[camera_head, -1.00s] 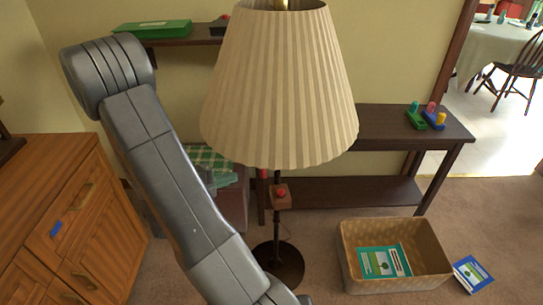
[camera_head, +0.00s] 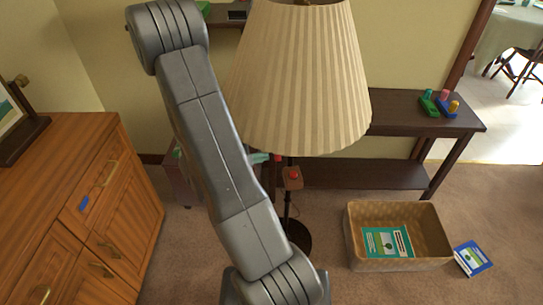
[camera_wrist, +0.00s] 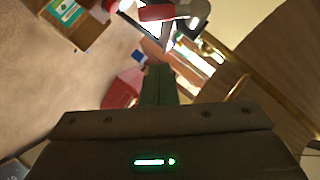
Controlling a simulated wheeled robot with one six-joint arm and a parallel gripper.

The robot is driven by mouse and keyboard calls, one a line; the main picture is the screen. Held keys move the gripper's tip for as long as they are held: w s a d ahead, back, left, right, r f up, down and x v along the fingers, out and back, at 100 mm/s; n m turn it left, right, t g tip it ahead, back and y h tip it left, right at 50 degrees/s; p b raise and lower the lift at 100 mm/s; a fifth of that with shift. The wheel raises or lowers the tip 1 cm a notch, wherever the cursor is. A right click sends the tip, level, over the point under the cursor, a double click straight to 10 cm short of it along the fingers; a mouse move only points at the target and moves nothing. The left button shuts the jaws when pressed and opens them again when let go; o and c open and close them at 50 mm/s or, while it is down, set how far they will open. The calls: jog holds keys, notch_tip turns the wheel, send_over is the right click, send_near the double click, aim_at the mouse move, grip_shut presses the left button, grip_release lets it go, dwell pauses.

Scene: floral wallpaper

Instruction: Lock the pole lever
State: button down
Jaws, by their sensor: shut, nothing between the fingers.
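The pole lever is a red knob (camera_head: 294,174) on a brown wooden block (camera_head: 292,184) on the dark pole of a floor lamp, below its pleated cream shade (camera_head: 300,80). My gripper shows in the head view only as small green fingertips (camera_head: 262,157) past the edge of my arm, left of the block and slightly higher. They look apart from the knob. In the wrist view the green fingers (camera_wrist: 160,72) are together and empty. A red and white shape (camera_wrist: 158,12) lies beyond them at the top; I cannot tell whether it is the knob.
A dark console table (camera_head: 400,115) with colored pegs (camera_head: 440,104) stands behind the lamp. A woven basket (camera_head: 440,240) holding a teal book (camera_head: 388,241) is on the floor to the right, beside a blue book (camera_head: 473,258). A wooden cabinet (camera_head: 125,190) stands left.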

jog(key=w+d+f, duration=0.3)
jog(key=w+f, duration=0.1)
jog(key=w, duration=0.1)
jog(key=shift+w+f+b, duration=0.1)
jog(key=shift+f+b, duration=0.05)
jog(key=shift+b, duration=0.35)
